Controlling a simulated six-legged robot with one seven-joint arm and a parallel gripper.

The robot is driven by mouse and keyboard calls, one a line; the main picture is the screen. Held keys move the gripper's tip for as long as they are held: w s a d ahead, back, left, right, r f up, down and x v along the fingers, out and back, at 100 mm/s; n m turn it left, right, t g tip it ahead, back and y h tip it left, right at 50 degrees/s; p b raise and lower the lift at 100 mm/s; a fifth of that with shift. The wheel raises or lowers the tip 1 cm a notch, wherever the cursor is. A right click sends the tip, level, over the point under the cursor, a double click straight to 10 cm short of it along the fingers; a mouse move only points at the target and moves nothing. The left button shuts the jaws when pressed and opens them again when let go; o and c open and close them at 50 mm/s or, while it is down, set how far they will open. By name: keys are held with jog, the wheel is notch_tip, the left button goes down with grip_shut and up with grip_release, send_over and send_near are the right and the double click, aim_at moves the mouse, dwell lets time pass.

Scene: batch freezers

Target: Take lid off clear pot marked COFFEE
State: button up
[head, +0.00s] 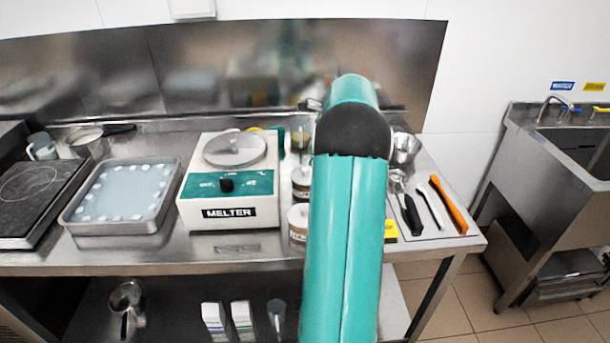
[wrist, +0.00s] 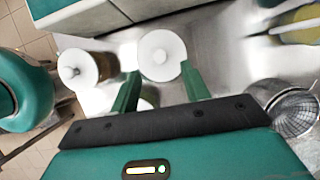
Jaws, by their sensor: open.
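Two small lidded pots stand right of the melter in the head view, a front one (head: 298,215) and a back one (head: 301,176), each with a pale round lid. My arm partly hides them, and I cannot read which label says COFFEE. In the wrist view, one white knobbed lid (wrist: 160,50) lies just past my fingertips, in line with the gap between them. The other lid (wrist: 78,72), on a brown-filled clear pot, lies to the left. My gripper (wrist: 160,73) is open with nothing held; whether it touches the lid is unclear.
The melter (head: 230,215) stands close left of the pots, beside a steel tray (head: 118,228). The bench's front strip is clear.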

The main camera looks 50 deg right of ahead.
aim_at(305, 168)
jog(key=x, duration=0.5)
grip_shut()
